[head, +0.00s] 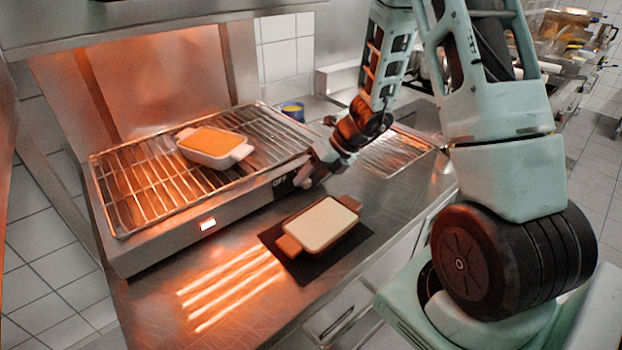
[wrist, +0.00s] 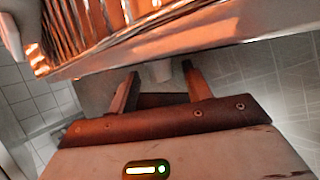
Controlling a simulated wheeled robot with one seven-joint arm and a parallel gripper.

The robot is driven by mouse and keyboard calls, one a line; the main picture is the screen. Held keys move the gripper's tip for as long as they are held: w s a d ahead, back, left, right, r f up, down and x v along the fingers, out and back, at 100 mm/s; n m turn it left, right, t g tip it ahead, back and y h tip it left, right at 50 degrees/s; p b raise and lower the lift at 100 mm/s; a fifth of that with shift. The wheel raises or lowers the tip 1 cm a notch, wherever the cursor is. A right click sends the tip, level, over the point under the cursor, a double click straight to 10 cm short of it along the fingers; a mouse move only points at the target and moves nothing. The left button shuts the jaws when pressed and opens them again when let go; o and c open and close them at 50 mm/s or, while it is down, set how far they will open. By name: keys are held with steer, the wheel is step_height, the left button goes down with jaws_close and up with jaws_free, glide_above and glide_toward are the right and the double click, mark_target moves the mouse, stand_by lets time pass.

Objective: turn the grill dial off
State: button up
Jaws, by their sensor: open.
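The grill (head: 130,258) is a steel box with a wire rack on top, at the left of the head view. Its front bears a lit indicator (head: 208,223) and a dark plate marked OFF (head: 279,181). My gripper (head: 304,178) is at the right end of that front, just beside the OFF plate, and hides the dial's place in the head view. In the wrist view my gripper (wrist: 160,71) is open, and a small pale knob, likely the dial (wrist: 162,74), shows between the two fingertips. I cannot tell whether the fingers touch it or which way it is turned.
A white dish with orange contents (head: 210,146) stands on the rack, under an orange glow. Another dish with pale contents (head: 325,224) sits on a dark mat (head: 350,246) on the steel counter (head: 165,300), just in front of the grill. A blue-and-yellow tin (head: 293,111) stands behind.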

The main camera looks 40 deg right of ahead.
steer(key=shift+a+f, duration=0.1)
steer(key=c, duration=1)
steer(key=shift+o, duration=0.2)
